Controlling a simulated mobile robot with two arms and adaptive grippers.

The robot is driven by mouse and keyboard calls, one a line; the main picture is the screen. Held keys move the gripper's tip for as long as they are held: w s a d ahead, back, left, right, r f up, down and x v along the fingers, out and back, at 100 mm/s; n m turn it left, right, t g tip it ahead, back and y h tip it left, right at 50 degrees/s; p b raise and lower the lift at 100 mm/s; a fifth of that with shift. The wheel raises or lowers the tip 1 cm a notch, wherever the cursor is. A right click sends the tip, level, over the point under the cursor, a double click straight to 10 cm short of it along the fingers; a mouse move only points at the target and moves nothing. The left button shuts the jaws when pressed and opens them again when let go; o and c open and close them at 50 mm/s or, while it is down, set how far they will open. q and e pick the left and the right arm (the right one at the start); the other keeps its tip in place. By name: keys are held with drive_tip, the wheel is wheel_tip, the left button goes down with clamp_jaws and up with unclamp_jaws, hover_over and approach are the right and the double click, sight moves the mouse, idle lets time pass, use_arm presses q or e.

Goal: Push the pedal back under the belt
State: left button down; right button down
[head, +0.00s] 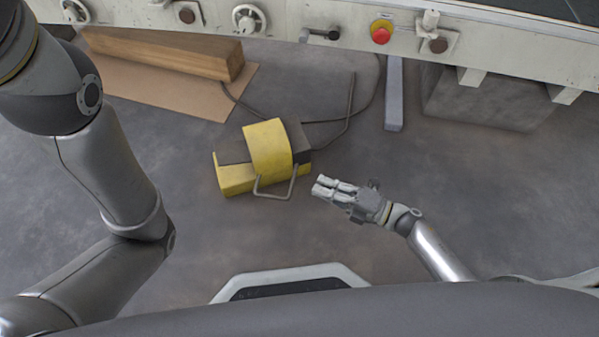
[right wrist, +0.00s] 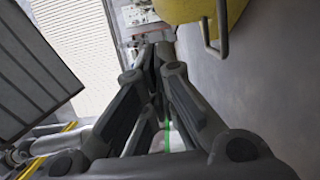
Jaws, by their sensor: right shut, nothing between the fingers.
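The pedal (head: 268,147) is a yellow-hooded foot switch with a dark body and a bent metal loop at its front. It lies on the floor in front of the belt machine (head: 330,18), with a dark cable running from it. In the right wrist view the yellow hood (right wrist: 185,8) and its metal loop (right wrist: 214,38) show at the top. My right gripper (head: 318,187) is shut and empty, low over the floor just right of the loop, and seems apart from it. Its fingers also show in the right wrist view (right wrist: 150,60). My left gripper is out of view; only its arm shows.
A wooden beam (head: 170,53) lies on a brown cardboard sheet (head: 190,105) left of the pedal. A grey machine leg (head: 394,95) and a grey block (head: 485,100) stand to the right. A red stop button (head: 381,34) is on the machine's side. The floor around the pedal is mostly clear.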

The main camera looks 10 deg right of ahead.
sight(286, 160)
drive_tip(key=b+x, duration=0.4)
drive_tip(key=x, duration=0.6)
drive_tip(key=w+b, duration=0.1)
drive_tip(key=w, duration=0.1)
drive_tip(key=w+b, duration=0.1)
drive_tip(key=shift+w+a+r+b, duration=0.1)
drive_tip(key=shift+w+a+b, duration=0.1)
drive_tip(key=shift+w+b, duration=0.15)
